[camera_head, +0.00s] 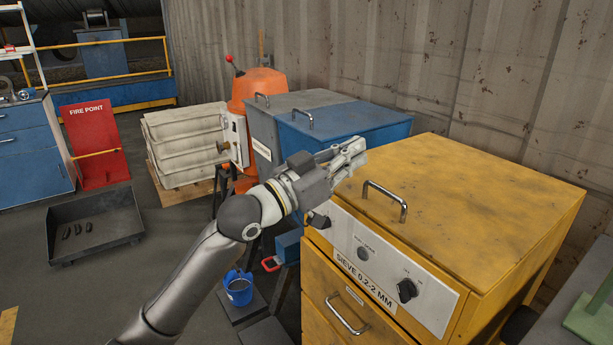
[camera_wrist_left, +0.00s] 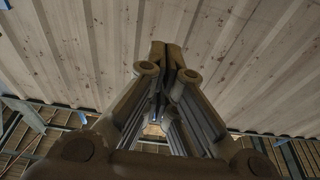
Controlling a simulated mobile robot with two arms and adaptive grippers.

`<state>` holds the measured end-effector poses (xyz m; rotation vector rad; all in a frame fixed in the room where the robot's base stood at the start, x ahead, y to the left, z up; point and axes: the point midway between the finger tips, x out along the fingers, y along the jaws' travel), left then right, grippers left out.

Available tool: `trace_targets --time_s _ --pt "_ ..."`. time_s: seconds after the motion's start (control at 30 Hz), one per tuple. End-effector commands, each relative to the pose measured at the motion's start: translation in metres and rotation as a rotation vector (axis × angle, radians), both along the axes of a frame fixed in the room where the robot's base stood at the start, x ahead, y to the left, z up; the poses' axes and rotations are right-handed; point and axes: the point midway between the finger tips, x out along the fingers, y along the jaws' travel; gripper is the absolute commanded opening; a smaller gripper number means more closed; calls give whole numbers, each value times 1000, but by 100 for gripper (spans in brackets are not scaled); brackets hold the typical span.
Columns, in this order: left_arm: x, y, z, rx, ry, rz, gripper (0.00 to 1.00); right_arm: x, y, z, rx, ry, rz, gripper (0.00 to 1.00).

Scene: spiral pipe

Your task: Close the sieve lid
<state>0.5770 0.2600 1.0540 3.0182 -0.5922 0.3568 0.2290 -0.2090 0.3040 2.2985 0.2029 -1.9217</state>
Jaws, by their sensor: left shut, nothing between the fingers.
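The yellow sieve cabinet (camera_head: 400,265), labelled "SIEVE 0.2-2 MM", stands at the right in the head view. Its yellow lid (camera_head: 470,190) lies flat on top, with a metal handle (camera_head: 385,200) near the front left edge. The lid looks down on the body, though its far edges are hard to judge. My left gripper (camera_head: 352,153) is shut and empty, above the lid's far left corner, left of and beyond the handle. I cannot tell if it touches the lid. The left wrist view shows the closed fingers (camera_wrist_left: 172,62) pointing toward the corrugated wall. My right gripper is not in view.
Blue (camera_head: 345,130) and grey (camera_head: 285,105) lidded boxes stand behind the sieve, beside an orange machine (camera_head: 255,85). A blue bucket (camera_head: 239,290) stands low at the sieve's left. A corrugated wall (camera_head: 450,65) closes the back. A green object (camera_head: 595,310) stands at the right edge.

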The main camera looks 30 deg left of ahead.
Motion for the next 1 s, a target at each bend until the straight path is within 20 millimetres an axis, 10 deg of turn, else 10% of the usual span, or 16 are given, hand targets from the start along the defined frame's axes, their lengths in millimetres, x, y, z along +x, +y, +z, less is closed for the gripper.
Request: trace_targets --time_s 1.0 --pt "-86 35 -29 0 0 0 0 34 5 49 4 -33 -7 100"
